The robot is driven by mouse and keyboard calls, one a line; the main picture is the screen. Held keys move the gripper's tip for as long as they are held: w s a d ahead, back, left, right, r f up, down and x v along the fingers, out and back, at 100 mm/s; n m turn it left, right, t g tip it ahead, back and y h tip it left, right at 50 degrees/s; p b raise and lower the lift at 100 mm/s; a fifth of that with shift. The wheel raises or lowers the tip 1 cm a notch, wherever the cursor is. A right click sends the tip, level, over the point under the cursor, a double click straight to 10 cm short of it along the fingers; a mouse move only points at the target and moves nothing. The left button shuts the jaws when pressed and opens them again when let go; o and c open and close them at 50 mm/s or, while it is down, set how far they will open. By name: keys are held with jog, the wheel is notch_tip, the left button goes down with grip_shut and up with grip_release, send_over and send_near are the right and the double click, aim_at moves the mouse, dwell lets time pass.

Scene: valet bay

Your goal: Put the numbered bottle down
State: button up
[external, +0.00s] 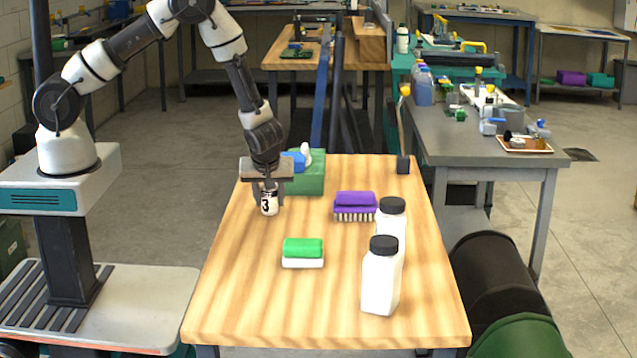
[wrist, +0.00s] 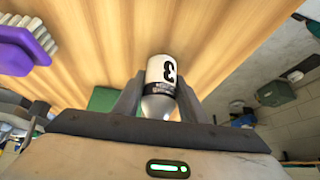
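The numbered bottle (external: 269,203) is small and white, with a black "3" and dark bands. It stands roughly upright over the left side of the wooden table (external: 335,300), near its left edge. My gripper (external: 268,190) points down on it from above. In the wrist view the bottle (wrist: 161,78) sits between the two fingers of my gripper (wrist: 160,88), which appear shut against its sides. The bottle's far end is over the wood; I cannot tell whether its base touches the table.
A green bin (external: 310,180) is just behind and right of my gripper. The front-left tabletop is clear.

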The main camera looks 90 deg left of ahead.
jog(key=o, duration=0.3)
jog(key=shift+r, duration=0.15)
jog(key=p+v, duration=0.3)
jog(key=v, duration=0.9)
